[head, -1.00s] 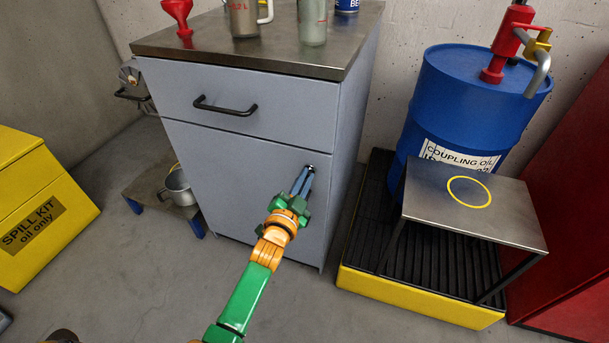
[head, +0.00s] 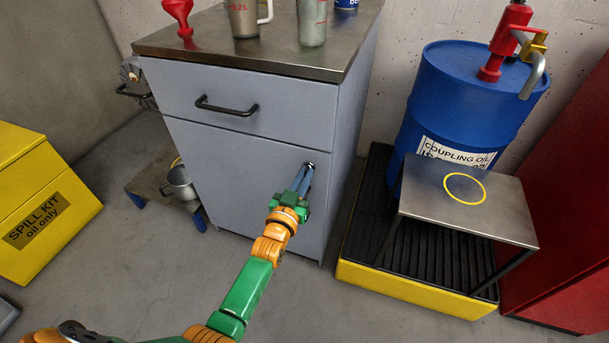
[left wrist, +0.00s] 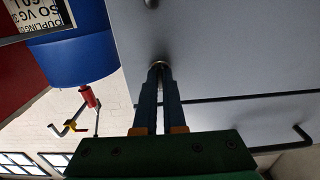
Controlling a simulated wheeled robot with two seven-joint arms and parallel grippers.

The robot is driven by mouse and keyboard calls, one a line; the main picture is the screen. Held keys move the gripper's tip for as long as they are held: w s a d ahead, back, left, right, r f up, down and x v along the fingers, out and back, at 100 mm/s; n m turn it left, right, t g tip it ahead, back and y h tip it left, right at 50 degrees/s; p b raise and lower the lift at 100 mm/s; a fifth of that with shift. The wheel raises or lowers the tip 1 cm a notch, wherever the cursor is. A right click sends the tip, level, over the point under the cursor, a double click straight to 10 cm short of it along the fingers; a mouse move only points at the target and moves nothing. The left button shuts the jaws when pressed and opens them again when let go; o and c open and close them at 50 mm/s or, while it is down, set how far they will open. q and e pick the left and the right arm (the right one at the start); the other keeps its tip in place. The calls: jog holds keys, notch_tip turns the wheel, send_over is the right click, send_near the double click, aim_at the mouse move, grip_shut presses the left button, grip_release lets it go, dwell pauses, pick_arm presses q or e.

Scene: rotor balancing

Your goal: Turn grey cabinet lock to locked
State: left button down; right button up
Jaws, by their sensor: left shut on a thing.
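The grey cabinet (head: 215,180) stands in the middle of the head view, with a drawer above and a door below. Its lock (head: 310,165) is a small round fitting near the door's upper right corner, mostly hidden by my fingers. My left gripper (head: 306,172) reaches the door there with its fingers shut on the lock. Which way the lock is turned cannot be seen. My right gripper is not in view.
A black drawer handle (head: 227,106) sticks out above the door. A blue drum (head: 465,100) and a metal stand (head: 470,215) sit right of the cabinet on a yellow spill tray (head: 415,301). A yellow spill kit box (head: 40,210) is at left. The floor in front is clear.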

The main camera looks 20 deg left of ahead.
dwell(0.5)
pick_arm(q)
jog(key=c, duration=1)
grip_release()
jog(key=s+p, duration=0.2)
jog(key=s, duration=0.5)
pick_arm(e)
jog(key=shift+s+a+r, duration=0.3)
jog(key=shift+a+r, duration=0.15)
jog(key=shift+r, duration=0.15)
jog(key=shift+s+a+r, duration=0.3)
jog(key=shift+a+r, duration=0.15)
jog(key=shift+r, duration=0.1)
pick_arm(q)
jog(key=shift+a, duration=0.1)
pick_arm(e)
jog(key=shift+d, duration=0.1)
